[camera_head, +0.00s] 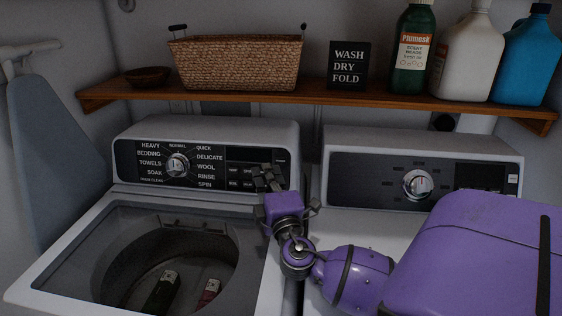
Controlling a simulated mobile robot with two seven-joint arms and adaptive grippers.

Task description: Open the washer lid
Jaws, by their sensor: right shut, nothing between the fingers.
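The washer (215,135) is the left machine, with a dial and a dark control panel. Its lid (105,225) appears to lie flat, with a grey see-through pane; no raised lid shows. Through it I see the drum with a dark item (162,291) and a reddish item (208,294) inside. My right gripper (268,179) is shut and empty. Its fingers point up in front of the right part of the washer's control panel, beyond the lid's back right corner. I cannot tell whether it touches the panel. My left gripper is not in view.
A second machine (350,145) with a dial stands close on the right, partly behind my right arm. A wooden shelf (330,97) above holds a wicker basket (235,62), a bowl, a sign and several bottles. An ironing board (55,150) stands at the left wall.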

